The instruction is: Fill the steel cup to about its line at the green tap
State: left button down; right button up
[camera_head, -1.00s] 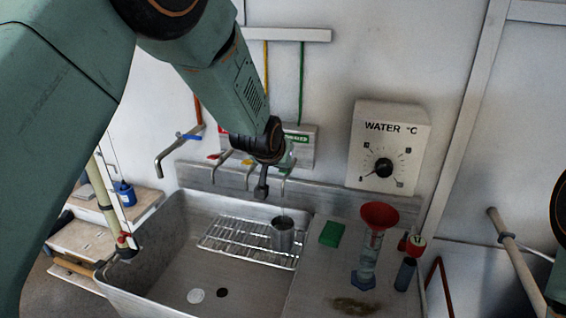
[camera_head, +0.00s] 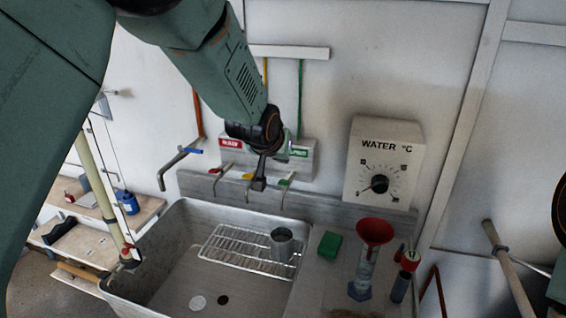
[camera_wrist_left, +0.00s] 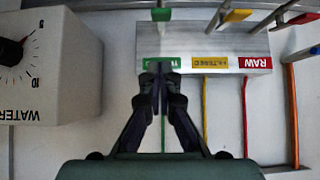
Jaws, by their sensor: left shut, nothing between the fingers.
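The steel cup (camera_head: 282,243) stands upright on the wire rack in the sink, below the green tap (camera_head: 288,181). Its line and water level are too small to tell. I cannot tell whether water runs from the spout. My left gripper (camera_head: 258,184) is shut and empty, just left of the green tap and above the rack. In the left wrist view, the shut fingertips (camera_wrist_left: 160,68) are in front of the green label, apart from the tap's green handle (camera_wrist_left: 161,14). My right gripper is not in view.
Other taps with red (camera_wrist_left: 303,18) and yellow (camera_wrist_left: 237,15) handles are beside the green one. A blue-handled tap (camera_head: 178,165) is further left. A green sponge (camera_head: 330,244), a red funnel (camera_head: 375,231) and a WATER °C dial box (camera_head: 384,163) are to the right.

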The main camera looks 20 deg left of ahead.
pick_arm(q)
jog(key=w+r+p+v, duration=0.1)
jog(key=p+v, duration=0.1)
jog(key=v, duration=0.5)
jog(key=shift+s+r+p, duration=0.2)
jog(key=shift+s+p, duration=0.1)
jog(key=shift+p, duration=0.1)
jog(key=shift+s+a, duration=0.1)
jog(key=shift+f, duration=0.1)
